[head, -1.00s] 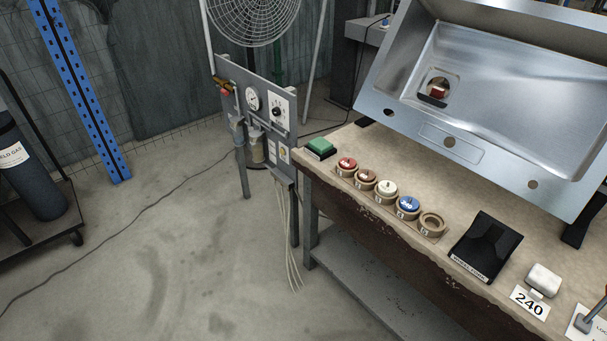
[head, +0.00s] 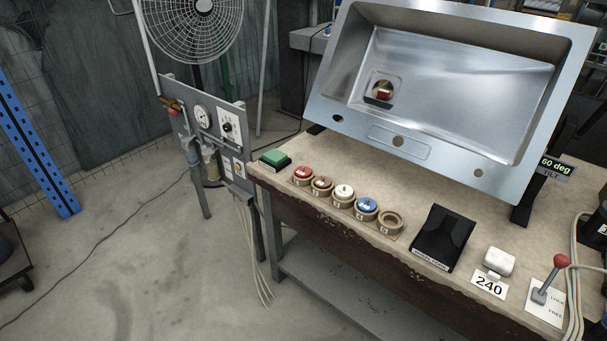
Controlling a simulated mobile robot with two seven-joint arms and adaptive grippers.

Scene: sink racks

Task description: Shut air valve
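A grey air panel (head: 229,160) on legs stands left of the workbench. A brass valve with a red-orange handle (head: 174,106) sits at its upper left corner, and whether it is open or closed is too small to tell. The panel also carries a round pressure gauge (head: 202,117), a white plate with a black knob (head: 227,127) and filter bowls (head: 211,161) below. Neither of my grippers shows in the head view.
The workbench (head: 330,225) holds a tilted steel sink (head: 455,85), a green block (head: 274,157), several coloured discs in holders, a black holder (head: 443,238) and a red-knobbed lever (head: 550,280). A fan (head: 194,25) stands behind the panel. The floor (head: 130,240) in front is mostly clear.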

